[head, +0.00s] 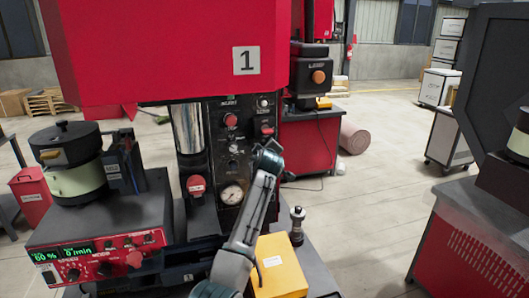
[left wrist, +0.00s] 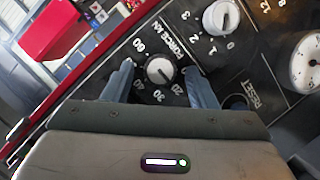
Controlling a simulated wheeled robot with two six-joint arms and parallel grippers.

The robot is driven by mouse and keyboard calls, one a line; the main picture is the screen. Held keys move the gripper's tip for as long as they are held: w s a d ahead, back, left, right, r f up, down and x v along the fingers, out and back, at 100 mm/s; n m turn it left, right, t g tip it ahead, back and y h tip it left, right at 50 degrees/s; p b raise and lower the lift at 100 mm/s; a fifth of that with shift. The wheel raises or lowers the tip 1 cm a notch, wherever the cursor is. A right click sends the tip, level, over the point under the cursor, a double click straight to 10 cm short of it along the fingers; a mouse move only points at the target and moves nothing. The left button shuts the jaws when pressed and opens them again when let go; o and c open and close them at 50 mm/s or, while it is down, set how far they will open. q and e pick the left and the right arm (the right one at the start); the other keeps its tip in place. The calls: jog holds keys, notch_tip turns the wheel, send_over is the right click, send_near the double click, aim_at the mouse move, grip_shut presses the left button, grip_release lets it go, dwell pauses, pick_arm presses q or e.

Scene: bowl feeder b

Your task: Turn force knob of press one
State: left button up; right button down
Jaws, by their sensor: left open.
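Press one is the red machine with a "1" plate (head: 246,60) and a black control panel below it. In the left wrist view the force knob (left wrist: 159,70) is a small white dial labelled "FORCE kN", ringed by numbers. My left gripper (left wrist: 160,83) is open, with one finger on each side of the knob and a visible gap to each. The exact knob setting is hard to read. In the head view my left gripper (head: 270,155) is at the panel's right part, and I cannot make out the force knob there. My right gripper is not in view.
A second white knob (left wrist: 221,17) and a round white dial (left wrist: 305,62) are near the force knob on the panel. A pressure gauge (head: 232,194) sits low on the panel.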

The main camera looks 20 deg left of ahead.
pick_arm(q)
jog(key=shift+c, duration=0.2)
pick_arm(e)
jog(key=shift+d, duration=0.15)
pick_arm(q)
jog(key=c, duration=0.9)
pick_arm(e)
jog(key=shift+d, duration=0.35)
pick_arm(q)
jog(key=shift+w+d+f+m+g+y+b, duration=0.15)
jog(key=shift+m+g+y+b, duration=0.55)
jog(key=shift+m+y+b, duration=0.95)
jog(key=shift+w+d+r+m+g+y+b, duration=0.2)
jog(key=shift+m+g+y+b, duration=0.45)
jog(key=shift+m, duration=1.85)
jog(key=shift+w+d+f+m+g+y+b, duration=0.2)
jog(key=shift+m+g+y+b, duration=0.7)
jog(key=shift+m+b, duration=0.85)
pick_arm(e)
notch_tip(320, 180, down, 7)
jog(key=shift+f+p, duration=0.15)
jog(key=shift+p, duration=0.2)
pick_arm(q)
jog(key=shift+s+m, duration=0.15)
jog(key=shift+m, duration=0.25)
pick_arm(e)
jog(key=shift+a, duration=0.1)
